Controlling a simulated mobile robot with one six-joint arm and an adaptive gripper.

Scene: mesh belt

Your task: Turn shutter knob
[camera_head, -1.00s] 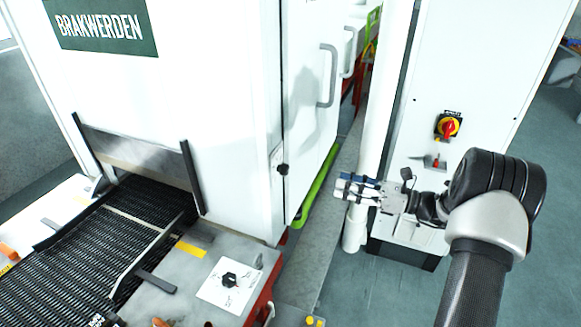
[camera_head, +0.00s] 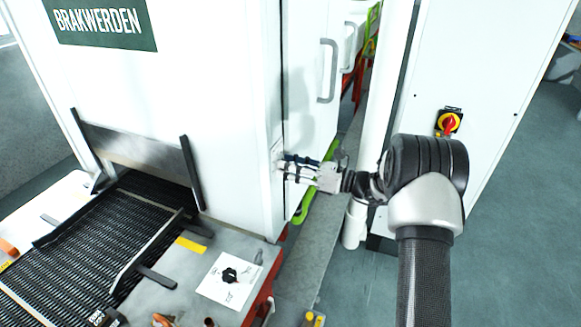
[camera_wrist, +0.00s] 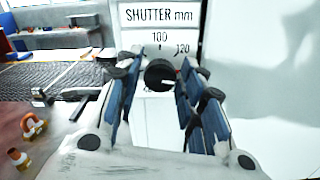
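The shutter knob (camera_wrist: 160,75) is a round black knob with a pale pointer mark, on a white panel (camera_wrist: 158,17) lettered "SHUTTER mm". The numbers 100 and 120 show above it. My gripper (camera_head: 287,168) is at the front right edge of the white machine, and it hides the knob in the head view. In the wrist view, my blue-padded fingers are open, one on each side of the knob, with gaps visible between them and it. I cannot tell whether the fingertips reach past the knob's face.
The mesh belt (camera_head: 75,247) runs into the machine's opening at left. A black knob on a white plate (camera_head: 212,290) sits on the grey ledge in front. A red and yellow switch (camera_head: 449,122) is on the right cabinet. Door handles (camera_head: 328,70) stick out behind my gripper.

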